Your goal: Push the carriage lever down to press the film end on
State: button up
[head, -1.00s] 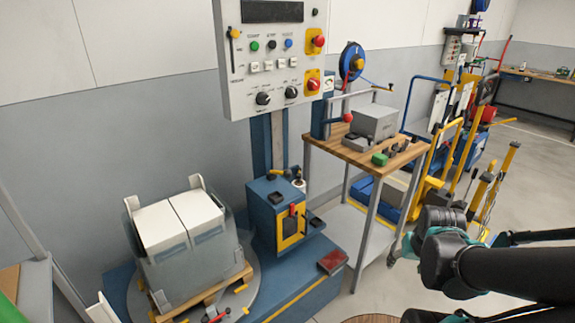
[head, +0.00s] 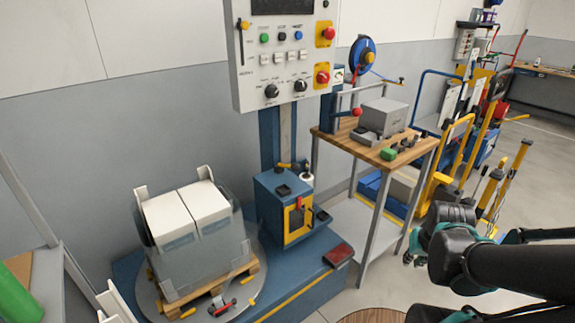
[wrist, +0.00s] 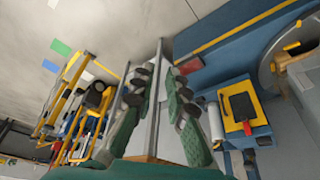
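The carriage (head: 283,207) is a blue box with a yellow-framed front on the wrapper's mast, left of my arm in the head view. A small red lever (head: 298,203) stands at its front. In the wrist view the carriage (wrist: 256,130) is upside down at the right, with its yellow plate showing a red part. My gripper (wrist: 160,82) has its two green fingers spread, with nothing between them. It is apart from the carriage. The film end cannot be made out.
A wrapped load (head: 200,255) stands on a pallet on the turntable (head: 143,292) at the left. The control panel (head: 285,50) hangs above the carriage. A wooden-topped table (head: 345,147) stands to its right. A red pedal (head: 338,255) lies on the blue base.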

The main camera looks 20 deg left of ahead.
grip_shut()
dwell(1.0)
